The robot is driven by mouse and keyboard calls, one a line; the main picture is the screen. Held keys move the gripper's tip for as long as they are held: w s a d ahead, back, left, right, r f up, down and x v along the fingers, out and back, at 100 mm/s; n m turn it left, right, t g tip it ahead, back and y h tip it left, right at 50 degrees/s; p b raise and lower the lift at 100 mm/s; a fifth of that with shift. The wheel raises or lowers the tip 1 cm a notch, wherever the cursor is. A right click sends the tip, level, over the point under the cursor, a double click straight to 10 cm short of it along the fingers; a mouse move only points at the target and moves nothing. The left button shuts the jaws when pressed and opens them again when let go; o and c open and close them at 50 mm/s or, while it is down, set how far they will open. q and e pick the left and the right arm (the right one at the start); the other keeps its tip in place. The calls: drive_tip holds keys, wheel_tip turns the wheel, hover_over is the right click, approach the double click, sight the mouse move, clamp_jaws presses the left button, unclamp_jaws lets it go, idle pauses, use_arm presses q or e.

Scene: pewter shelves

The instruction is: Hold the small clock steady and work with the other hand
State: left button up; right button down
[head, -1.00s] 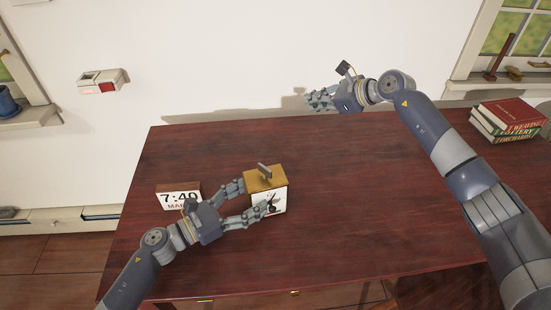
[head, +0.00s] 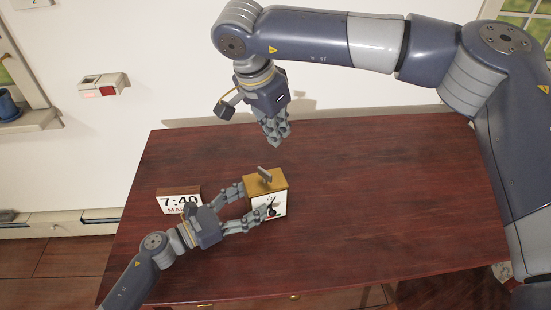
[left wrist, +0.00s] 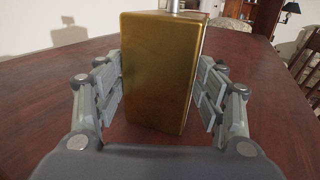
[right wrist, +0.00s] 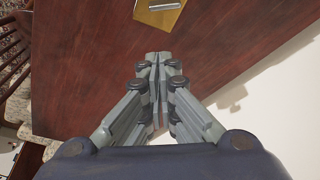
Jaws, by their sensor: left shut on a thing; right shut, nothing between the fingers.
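The small clock (head: 266,182) is a brass-coloured box with a white face and a grey handle on top. It stands upright on the dark red-brown table. My left gripper (head: 250,209) has its fingers on two sides of the clock and is shut on it. The left wrist view shows the clock's plain brass side (left wrist: 160,72) between the fingers. The face is partly covered by a finger in the head view. My right gripper (head: 276,140) is shut and empty, pointing down above and behind the clock. In the right wrist view its fingertips (right wrist: 159,58) meet below the clock's top (right wrist: 160,12).
A flip calendar reading 7:40 (head: 178,200) stands left of the clock, close to my left wrist. The table (head: 390,190) is clear to the right of the clock. A white wall box (head: 101,85) with a red part hangs at the left.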

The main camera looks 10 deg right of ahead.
sight(265, 176)
drive_tip(key=f, duration=0.9)
drive_tip(key=shift+w+d+f, duration=0.2)
drive_tip(key=shift+d, duration=0.1)
drive_tip(key=shift+s+a, duration=0.5)
